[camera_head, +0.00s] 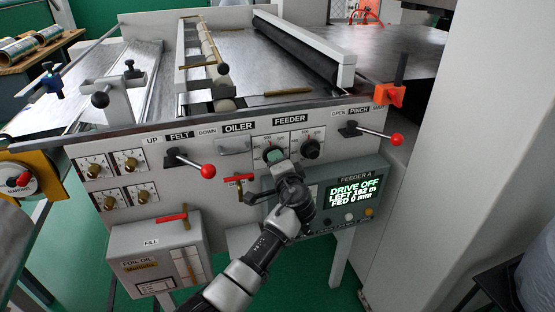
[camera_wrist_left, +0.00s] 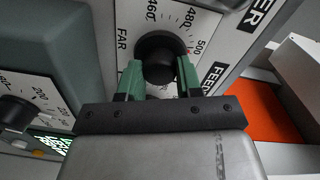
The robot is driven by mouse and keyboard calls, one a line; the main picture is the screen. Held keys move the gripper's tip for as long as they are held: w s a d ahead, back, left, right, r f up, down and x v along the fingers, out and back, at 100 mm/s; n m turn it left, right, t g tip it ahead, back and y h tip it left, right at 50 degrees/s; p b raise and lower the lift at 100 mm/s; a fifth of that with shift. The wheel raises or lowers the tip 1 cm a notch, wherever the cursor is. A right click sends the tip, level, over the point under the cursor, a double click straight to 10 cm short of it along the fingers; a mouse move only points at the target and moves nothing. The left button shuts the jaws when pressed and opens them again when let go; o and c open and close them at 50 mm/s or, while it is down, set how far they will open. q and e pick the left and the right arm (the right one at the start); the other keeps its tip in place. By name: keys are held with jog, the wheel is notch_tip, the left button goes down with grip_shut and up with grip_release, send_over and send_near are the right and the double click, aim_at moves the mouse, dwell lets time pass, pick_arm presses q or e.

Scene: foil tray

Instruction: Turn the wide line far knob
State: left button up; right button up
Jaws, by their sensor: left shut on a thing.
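A round black knob (camera_wrist_left: 160,55) sits on a white dial plate marked FAR, with a scale reading 460, 480 and 500. My left gripper (camera_wrist_left: 160,76) has its green fingertips on either side of this knob and is shut on it. A small red mark shows on the dial near 500. In the head view my left gripper (camera_head: 275,157) is at the left dial under the FEEDER label and mostly hides that knob. My right gripper is in neither view.
A second black knob (camera_head: 311,149) stands close on the right. A red-tipped FELT lever (camera_head: 207,171) is to the left, and a red-tipped PINCH lever (camera_head: 395,140) to the right. A lit display (camera_head: 354,190) reading DRIVE OFF is below right.

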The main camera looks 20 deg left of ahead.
pick_arm(q)
jog(key=shift+m, duration=0.6)
jog(key=o, duration=0.9)
jog(key=shift+o, duration=0.2)
jog(key=shift+d, duration=0.1)
jog(key=v, duration=1)
jog(key=shift+s+d, duration=0.25)
jog(key=shift+s, duration=0.1)
jog(key=shift+f, duration=0.1)
